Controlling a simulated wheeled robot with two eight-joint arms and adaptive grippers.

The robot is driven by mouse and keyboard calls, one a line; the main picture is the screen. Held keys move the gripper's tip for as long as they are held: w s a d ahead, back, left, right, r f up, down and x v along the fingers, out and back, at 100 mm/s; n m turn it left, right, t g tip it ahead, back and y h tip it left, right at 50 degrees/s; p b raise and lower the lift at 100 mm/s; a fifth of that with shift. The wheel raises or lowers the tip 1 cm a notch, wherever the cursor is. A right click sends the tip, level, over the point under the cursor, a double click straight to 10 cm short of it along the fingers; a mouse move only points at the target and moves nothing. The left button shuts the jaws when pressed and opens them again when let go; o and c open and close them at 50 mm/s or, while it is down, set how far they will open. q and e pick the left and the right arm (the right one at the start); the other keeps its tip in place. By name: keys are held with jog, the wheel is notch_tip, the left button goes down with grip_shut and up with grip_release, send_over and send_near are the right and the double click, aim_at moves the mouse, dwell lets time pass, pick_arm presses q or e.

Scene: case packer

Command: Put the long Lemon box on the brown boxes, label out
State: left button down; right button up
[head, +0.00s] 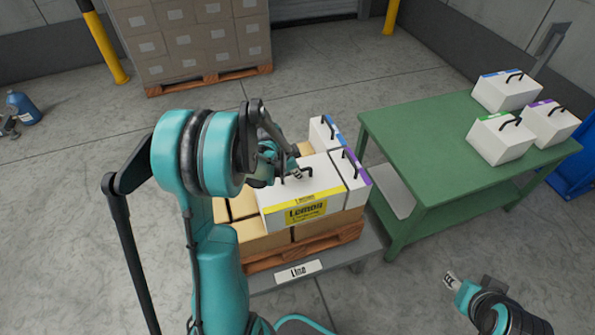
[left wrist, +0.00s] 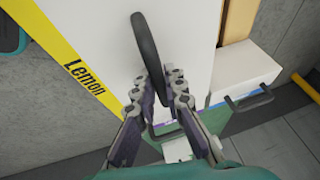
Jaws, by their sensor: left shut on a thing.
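The long white Lemon box (head: 288,202) has a yellow band, and its Lemon label faces my side. It rests on, or is just above, the brown boxes (head: 262,243) on the pallet; I cannot tell which. My left gripper (head: 293,173) is over its top, shut on the black handle. In the left wrist view the fingers (left wrist: 162,84) close around the handle (left wrist: 148,45), with the Lemon box (left wrist: 105,35) below. My right gripper (head: 452,281) is low at the right, away from the boxes; its jaw opening is unclear.
White boxes with blue (head: 320,134) and purple (head: 350,170) bands sit right beside the Lemon box. The green table (head: 410,140) at right holds three handled white boxes at its far side. The pallet (head: 300,252) stands on a grey stand labelled Line (head: 298,271).

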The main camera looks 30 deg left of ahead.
pick_arm(q)
jog(key=shift+f, duration=0.3)
jog(key=c, duration=1.5)
grip_release()
jog(key=v, duration=1.2)
jog(key=s+d+r+n+t, duration=0.1)
jog(key=s+d+r+n, duration=0.1)
jog(key=s+d+n, duration=0.2)
jog(key=s+d+r+n+t+y, duration=0.1)
jog(key=s+d+n, duration=0.3)
jog(key=s+d, duration=0.6)
jog(key=d, duration=0.3)
jog(key=shift+r+n, duration=0.3)
jog(key=shift+r, duration=0.1)
